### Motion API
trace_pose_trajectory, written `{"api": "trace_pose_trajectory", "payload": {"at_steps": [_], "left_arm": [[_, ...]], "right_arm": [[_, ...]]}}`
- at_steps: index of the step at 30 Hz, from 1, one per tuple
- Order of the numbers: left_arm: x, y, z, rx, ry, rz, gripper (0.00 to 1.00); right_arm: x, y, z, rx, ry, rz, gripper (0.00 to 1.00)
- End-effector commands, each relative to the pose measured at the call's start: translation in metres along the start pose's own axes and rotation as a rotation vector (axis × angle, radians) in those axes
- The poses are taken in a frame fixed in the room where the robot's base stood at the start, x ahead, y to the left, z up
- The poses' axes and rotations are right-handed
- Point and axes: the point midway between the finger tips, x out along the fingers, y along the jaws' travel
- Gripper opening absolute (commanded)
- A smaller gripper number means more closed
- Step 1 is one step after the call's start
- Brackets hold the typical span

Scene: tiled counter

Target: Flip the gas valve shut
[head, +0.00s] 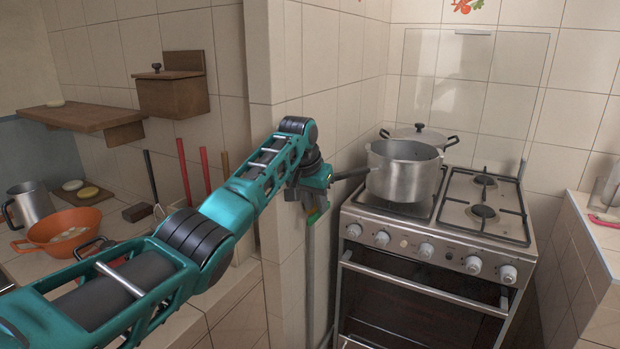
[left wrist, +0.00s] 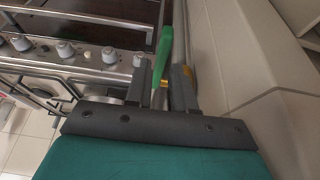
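The gas valve's green lever (left wrist: 164,52) shows in the left wrist view, pointing up the picture, with a small brass-coloured part near its lower end. My left gripper (left wrist: 165,88) has its two dark fingers apart, one on each side of the lever's lower end. A gap shows between them; I cannot tell whether either finger touches the lever. In the head view my left gripper (head: 316,190) is at the wall corner left of the stove, and the valve is mostly hidden by it. My right gripper is in neither view.
The stove (head: 440,250) stands just right of my left gripper, its knobs along the front. A metal pot (head: 404,180) sits on it, its dark handle close to my gripper. An orange colander (head: 62,232) and a metal mug (head: 30,203) stand on the left counter.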

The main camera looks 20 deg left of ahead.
Motion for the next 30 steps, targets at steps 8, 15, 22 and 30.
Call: {"api": "trace_pose_trajectory", "payload": {"at_steps": [8, 15, 22, 30], "left_arm": [[-0.048, 0.0, 0.0, 0.0, 0.003, 0.0, 0.23], [-0.064, 0.0, 0.001, -0.001, -0.001, -0.001, 0.23], [-0.064, 0.0, 0.0, -0.001, -0.001, 0.0, 0.23], [-0.064, 0.0, 0.0, 0.0, -0.001, 0.0, 0.23]], "right_arm": [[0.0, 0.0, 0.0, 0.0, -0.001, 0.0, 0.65], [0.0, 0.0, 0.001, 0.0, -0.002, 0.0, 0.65], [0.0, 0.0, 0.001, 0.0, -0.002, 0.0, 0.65], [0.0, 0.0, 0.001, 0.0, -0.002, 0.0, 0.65]]}}
